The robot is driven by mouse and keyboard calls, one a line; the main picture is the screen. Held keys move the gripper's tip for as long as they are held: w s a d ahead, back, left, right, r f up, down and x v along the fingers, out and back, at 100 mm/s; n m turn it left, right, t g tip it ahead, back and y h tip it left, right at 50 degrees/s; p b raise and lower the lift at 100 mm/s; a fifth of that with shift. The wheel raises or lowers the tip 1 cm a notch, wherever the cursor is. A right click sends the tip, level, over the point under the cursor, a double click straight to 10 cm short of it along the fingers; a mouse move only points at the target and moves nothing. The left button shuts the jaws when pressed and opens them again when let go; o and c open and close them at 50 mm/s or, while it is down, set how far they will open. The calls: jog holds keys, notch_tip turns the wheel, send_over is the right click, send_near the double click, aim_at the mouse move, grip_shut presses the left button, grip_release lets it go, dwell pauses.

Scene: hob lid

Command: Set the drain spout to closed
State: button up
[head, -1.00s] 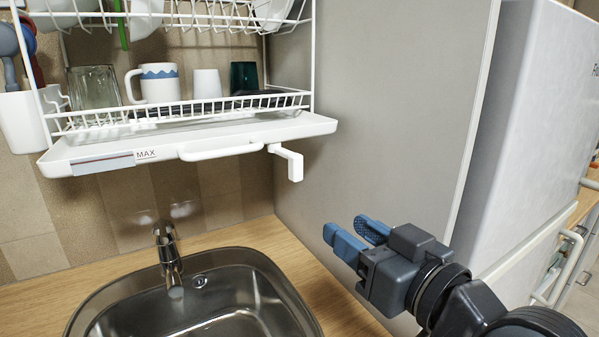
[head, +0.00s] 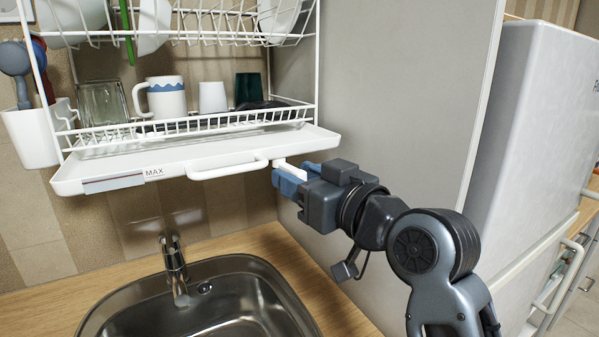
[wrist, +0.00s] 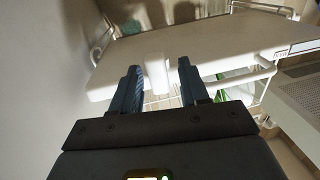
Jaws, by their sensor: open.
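The white drain spout (head: 286,169) sticks out from the right end of the white drip tray (head: 120,182) under the dish rack. In the head view, my gripper (head: 289,178) is at the spout and hides most of it. In the wrist view, the spout (wrist: 157,76) stands between the two blue fingers of my open gripper (wrist: 159,72), with a visible gap on either side. I cannot tell how far the fingers overlap it in depth.
A tray handle (head: 228,170) is just left of the spout. The rack (head: 190,130) above holds a mug (head: 166,98), glasses and plates. A grey side panel (head: 400,100) stands to the right. A metal sink (head: 215,315) and faucet (head: 174,265) lie below.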

jog(key=shift+w, duration=0.1)
jog(key=shift+c, duration=0.4)
grip_shut()
jog(key=n+g+y+b, duration=0.2)
jog(key=b, duration=0.1)
jog(key=w+n+g+y+b, duration=0.1)
jog(key=b, duration=0.1)
jog(key=shift+d+g, duration=0.3)
jog(key=shift+d, duration=0.1)
jog(key=shift+o, duration=0.4)
grip_release()
jog(key=shift+d, duration=0.1)
